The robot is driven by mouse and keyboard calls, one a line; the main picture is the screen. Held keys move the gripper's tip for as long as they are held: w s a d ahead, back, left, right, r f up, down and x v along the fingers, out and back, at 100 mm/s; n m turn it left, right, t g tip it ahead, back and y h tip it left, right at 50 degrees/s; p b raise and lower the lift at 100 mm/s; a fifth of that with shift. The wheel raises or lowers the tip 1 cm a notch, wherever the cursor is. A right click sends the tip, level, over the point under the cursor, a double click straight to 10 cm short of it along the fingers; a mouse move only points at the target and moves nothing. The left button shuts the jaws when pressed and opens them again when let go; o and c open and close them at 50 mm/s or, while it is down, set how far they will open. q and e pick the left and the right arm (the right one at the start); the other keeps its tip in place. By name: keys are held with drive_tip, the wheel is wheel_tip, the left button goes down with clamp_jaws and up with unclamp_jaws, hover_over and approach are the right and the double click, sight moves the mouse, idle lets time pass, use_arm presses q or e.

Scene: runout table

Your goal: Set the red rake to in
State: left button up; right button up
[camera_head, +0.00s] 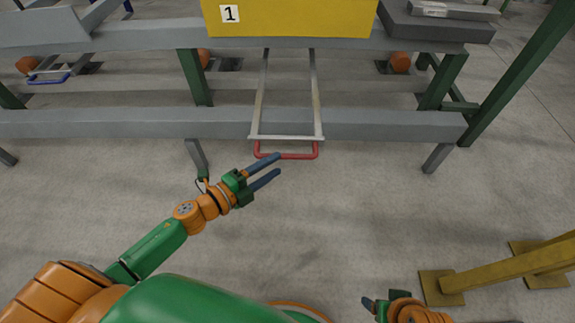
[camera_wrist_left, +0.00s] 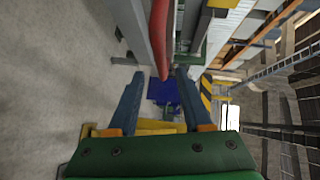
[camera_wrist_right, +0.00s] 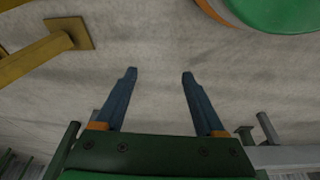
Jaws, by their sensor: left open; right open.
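The red rake handle (camera_head: 300,156) is a U-shaped bar at the near end of a long metal rake frame (camera_head: 315,95) that sticks out past the table's front beam. My left gripper (camera_head: 279,167) is open, its blue fingers close to the left corner of the handle. In the left wrist view the red handle (camera_wrist_left: 161,40) reaches down between the open fingertips (camera_wrist_left: 157,80); I cannot tell whether they touch it. My right gripper (camera_wrist_right: 159,73) is open and empty over bare floor. In the head view only a piece of it (camera_head: 369,303) shows at the bottom edge.
The grey runout table (camera_head: 360,125) spans the back on green legs. A blue-handled rake (camera_head: 48,81) sits at the far left. A yellow panel marked 1 (camera_head: 300,18) stands above the red rake.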

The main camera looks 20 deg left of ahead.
sight(288, 155)
use_arm(q)
drive_tip(key=b+x, duration=0.1)
drive_tip(key=x, duration=0.5)
drive_tip(key=shift+r, duration=0.1)
use_arm(e)
drive_tip(key=v, duration=0.3)
drive_tip(key=shift+r, duration=0.1)
use_arm(q)
drive_tip(key=shift+c, duration=0.2)
clamp_jaws()
idle(0.6)
